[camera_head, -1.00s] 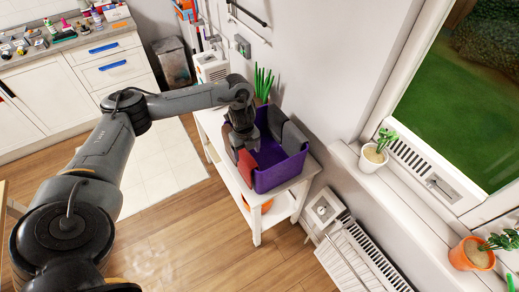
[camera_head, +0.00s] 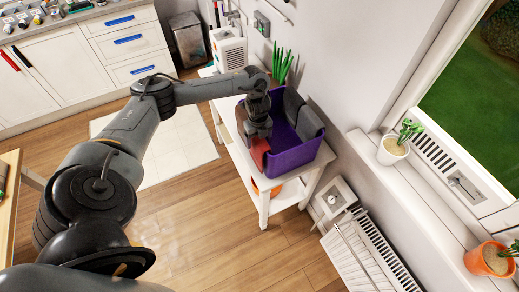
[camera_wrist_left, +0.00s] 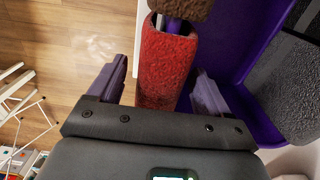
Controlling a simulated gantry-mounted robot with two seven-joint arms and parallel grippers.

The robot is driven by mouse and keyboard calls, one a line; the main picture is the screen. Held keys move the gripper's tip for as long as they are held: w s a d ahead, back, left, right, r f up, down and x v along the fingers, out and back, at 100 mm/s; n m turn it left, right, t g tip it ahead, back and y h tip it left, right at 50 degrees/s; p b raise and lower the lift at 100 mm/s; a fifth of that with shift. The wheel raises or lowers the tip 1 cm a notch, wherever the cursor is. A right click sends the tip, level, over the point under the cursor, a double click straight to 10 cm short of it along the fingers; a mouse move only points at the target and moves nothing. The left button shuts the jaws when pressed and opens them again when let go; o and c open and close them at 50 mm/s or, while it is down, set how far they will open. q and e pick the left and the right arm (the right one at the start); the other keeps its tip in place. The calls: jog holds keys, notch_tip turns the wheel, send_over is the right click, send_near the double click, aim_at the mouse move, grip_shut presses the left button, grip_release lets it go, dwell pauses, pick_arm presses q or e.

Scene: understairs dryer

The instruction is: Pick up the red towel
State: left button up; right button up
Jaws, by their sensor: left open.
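The red towel (camera_head: 259,150) hangs over the left wall of the purple crate (camera_head: 295,158), on a white side table. In the left wrist view the red towel (camera_wrist_left: 165,65) is a rough-textured, folded strip. My left gripper (camera_head: 260,130) is over the crate's left side, directly at the towel. In the wrist view its two fingers stand apart on either side of the towel (camera_wrist_left: 160,72), with a gap visible to the right finger. The towel's lower end is hidden by the gripper body. My right gripper is not in view.
Dark grey towels (camera_head: 304,115) hang over the crate's right wall. A brown towel (camera_wrist_left: 183,8) lies beyond the red one. A green plant (camera_head: 281,66) stands behind the crate. A radiator (camera_head: 370,250) and a windowsill are at right. The floor in front is clear.

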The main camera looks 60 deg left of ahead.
pick_arm(q)
jog(key=shift+f, duration=1.25)
jog(key=shift+c, duration=0.2)
jog(key=c, duration=1)
